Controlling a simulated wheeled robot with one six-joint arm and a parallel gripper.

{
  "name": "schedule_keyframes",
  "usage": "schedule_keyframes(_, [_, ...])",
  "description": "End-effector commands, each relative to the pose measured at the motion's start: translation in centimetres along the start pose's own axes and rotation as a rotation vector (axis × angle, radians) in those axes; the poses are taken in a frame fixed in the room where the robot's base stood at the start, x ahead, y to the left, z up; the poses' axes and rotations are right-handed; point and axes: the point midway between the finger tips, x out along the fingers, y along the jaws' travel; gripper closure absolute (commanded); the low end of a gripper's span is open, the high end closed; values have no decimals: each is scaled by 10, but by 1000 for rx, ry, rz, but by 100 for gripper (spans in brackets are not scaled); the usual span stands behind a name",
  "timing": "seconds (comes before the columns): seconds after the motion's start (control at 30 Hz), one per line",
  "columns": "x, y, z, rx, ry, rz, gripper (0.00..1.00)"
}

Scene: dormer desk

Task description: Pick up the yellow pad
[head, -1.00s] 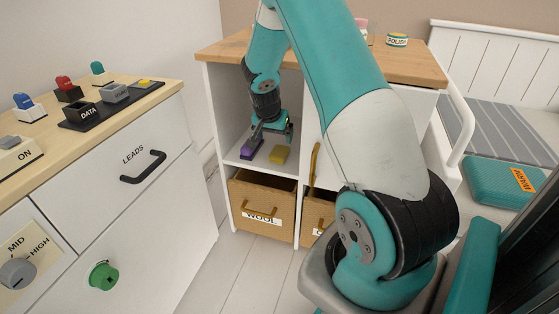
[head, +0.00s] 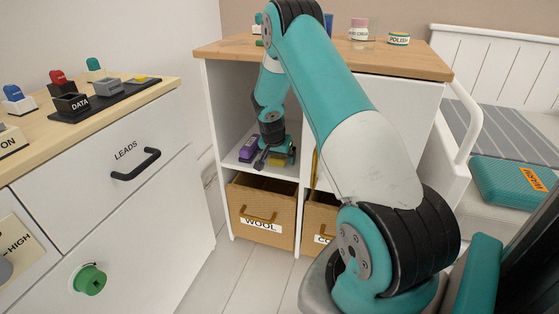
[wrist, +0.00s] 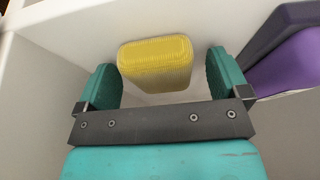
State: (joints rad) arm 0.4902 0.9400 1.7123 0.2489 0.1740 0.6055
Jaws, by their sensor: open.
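The yellow pad (wrist: 155,62) is a small ribbed block on the white cubby shelf. In the wrist view it lies between the two teal fingers of my gripper (wrist: 162,78), with a gap on each side, and its near part sits about level with the fingertips. In the head view my gripper (head: 277,160) is down inside the cubby over the pad and hides most of it; a bit of yellow (head: 279,157) shows between the fingers. My gripper is open and holds nothing.
A purple block (head: 248,150) with a dark top stands close left of the gripper in the head view; it also shows at the right in the wrist view (wrist: 290,62). Cubby walls and the wooden top (head: 330,54) enclose the space. A WOOL drawer (head: 275,200) is below.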

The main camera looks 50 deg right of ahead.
Motion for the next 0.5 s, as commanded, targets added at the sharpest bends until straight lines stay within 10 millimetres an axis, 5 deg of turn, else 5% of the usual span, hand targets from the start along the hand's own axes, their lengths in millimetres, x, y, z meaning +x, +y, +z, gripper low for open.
schedule_keyframes(0.1, [-1,0,0,0,0,0,11])
schedule_keyframes(0.3, [-1,0,0,0,0,1,57])
schedule_keyframes(0.5, [-1,0,0,0,0,0,60])
